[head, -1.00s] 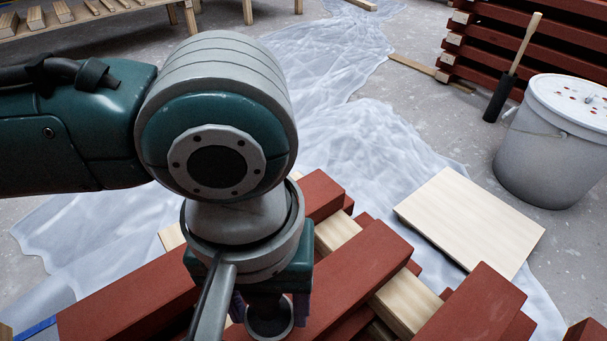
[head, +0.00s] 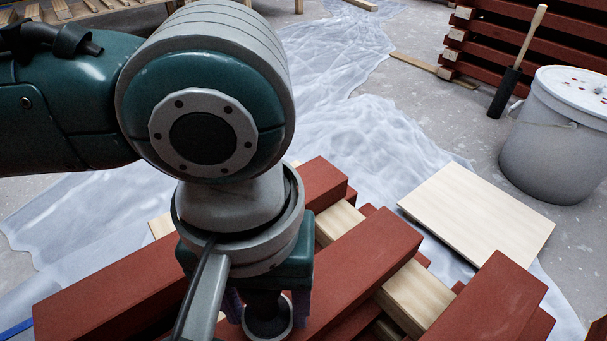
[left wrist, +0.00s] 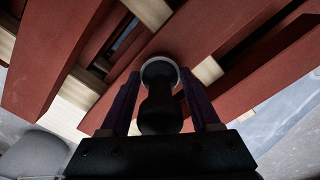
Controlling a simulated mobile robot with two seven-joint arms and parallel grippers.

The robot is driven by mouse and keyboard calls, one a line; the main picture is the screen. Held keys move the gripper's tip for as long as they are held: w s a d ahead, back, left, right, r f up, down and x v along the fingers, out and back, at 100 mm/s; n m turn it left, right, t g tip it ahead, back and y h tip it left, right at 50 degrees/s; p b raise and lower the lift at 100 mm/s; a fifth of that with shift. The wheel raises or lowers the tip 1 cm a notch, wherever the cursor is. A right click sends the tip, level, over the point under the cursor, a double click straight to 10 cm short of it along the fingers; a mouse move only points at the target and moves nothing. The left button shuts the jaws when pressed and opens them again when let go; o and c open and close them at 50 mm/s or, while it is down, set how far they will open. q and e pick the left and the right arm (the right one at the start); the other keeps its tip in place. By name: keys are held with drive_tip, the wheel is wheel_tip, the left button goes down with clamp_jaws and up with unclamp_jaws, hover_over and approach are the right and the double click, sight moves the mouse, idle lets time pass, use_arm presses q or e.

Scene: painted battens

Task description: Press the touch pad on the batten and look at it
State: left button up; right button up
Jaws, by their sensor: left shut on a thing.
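My left gripper (head: 266,306) is shut on a dark touch pad (head: 268,325), a black handle with a round, pale-rimmed end. In the left wrist view the touch pad (left wrist: 160,108) stands between the purple fingers of the gripper (left wrist: 161,118), its round end pointing at the red battens. The pad overlaps a red-painted batten (head: 365,258) in the head view. I cannot tell whether its face touches the wood. The pad's face is hidden. My right gripper is not in view.
Red battens lie across bare wood spacers (head: 415,297) in a stack. A pale board (head: 478,216) lies on plastic sheeting (head: 385,135) to the right.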

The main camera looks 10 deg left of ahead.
use_arm(q)
drive_tip(key=shift+f, duration=0.55)
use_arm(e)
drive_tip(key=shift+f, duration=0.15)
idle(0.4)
use_arm(q)
drive_tip(key=shift+a+f+p, duration=0.1)
drive_tip(key=shift+f+p, duration=0.05)
drive_tip(key=shift+p, duration=0.3)
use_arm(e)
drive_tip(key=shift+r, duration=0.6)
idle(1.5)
use_arm(q)
wheel_tip(320, 180, up, 7)
drive_tip(key=p, duration=1)
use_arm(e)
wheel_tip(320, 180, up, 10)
use_arm(q)
drive_tip(key=shift+r, duration=0.2)
